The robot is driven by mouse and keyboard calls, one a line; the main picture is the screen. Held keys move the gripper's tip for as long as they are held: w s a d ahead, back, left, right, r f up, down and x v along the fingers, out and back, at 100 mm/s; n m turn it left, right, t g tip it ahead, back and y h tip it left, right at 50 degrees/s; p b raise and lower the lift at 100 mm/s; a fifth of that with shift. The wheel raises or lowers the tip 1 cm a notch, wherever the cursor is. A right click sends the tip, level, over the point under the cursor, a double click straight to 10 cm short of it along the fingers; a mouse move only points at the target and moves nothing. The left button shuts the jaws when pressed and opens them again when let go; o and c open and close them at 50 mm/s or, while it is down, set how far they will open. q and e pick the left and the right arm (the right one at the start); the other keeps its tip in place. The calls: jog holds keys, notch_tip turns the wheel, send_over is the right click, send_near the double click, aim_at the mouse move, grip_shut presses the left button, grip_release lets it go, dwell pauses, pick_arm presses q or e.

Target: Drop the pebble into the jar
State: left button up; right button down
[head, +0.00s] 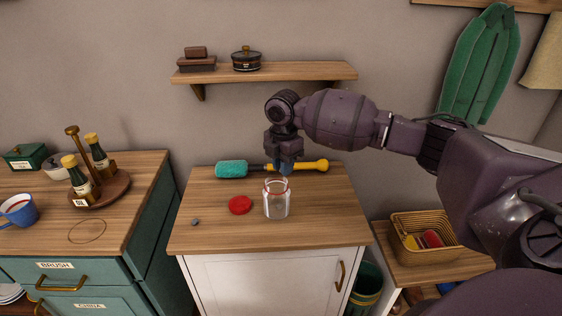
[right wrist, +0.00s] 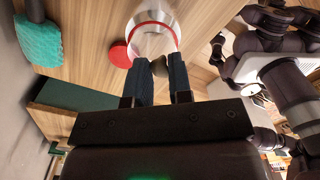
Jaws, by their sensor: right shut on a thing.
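The clear glass jar (head: 276,203) stands upright and open on the wooden top of the white cabinet, with a reddish rim. It also shows in the right wrist view (right wrist: 153,30). My right gripper (head: 285,167) is above and just behind the jar's mouth, fingers pointing down. In the right wrist view its fingertips are shut on a small dark pebble (right wrist: 159,68), close to the jar's rim. The pebble is hidden in the head view. My left gripper is outside the head view; parts of my body show in the right wrist view, but no left fingers can be made out.
A red lid (head: 240,205) lies left of the jar. A small grey stone (head: 195,222) lies near the cabinet's left edge. A teal-headed brush (head: 232,169) with a yellow handle end lies behind. A shelf (head: 300,71) hangs above; a wicker basket (head: 426,246) stands lower right.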

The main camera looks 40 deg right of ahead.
jog(key=shift+f+b, duration=0.75)
jog(key=shift+f, duration=0.8)
jog(key=shift+r, duration=0.1)
jog(key=c, duration=1)
grip_release()
jog(key=shift+o, duration=0.2)
jog(key=shift+r, duration=0.3)
notch_tip(320, 180, up, 10)
jog(key=shift+r+p, duration=0.1)
jog(key=shift+p, duration=0.8)
